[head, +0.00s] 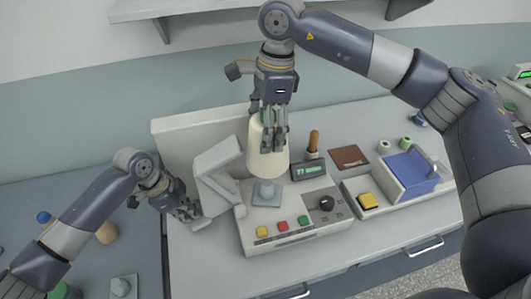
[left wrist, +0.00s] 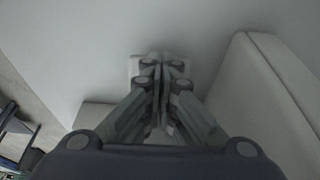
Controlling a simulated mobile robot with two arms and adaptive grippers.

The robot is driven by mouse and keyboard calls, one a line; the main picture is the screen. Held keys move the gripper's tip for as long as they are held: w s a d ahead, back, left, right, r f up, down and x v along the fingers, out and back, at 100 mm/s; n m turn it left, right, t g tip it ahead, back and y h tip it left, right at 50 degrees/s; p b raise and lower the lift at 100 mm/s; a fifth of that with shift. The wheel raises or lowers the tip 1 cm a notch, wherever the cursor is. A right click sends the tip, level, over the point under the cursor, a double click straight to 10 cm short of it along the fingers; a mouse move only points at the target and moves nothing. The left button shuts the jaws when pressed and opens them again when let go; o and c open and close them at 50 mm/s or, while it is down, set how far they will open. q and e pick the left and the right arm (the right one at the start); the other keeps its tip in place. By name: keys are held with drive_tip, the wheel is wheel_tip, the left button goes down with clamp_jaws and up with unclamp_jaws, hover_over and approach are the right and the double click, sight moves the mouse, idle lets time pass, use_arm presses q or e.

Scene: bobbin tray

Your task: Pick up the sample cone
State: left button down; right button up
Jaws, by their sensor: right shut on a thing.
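The sample cone (head: 267,160) is a cream cone in the middle of the head view. My right gripper (head: 267,140) comes down from above and is shut on its upper part. The cone is roughly upright, over or just behind the grey square holder (head: 266,193) on the white machine (head: 295,236); the fingers hide part of its top. My left gripper (head: 188,213) is low at the left, beside the machine's pale angled housing (head: 218,178). Its fingers also show in the left wrist view (left wrist: 160,82), close together, with a small pale block (left wrist: 138,66) behind the tips.
The machine has coloured buttons, a black knob (head: 326,204) and a lit display (head: 310,170). To its right is a tray with a blue inside (head: 410,172), a yellow block (head: 367,201) and small spools (head: 384,147). A brown-handled tool (head: 313,143) stands behind the display.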

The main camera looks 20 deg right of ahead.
wheel_tip(320, 180, up, 15)
drive_tip(key=shift+f, duration=9.85)
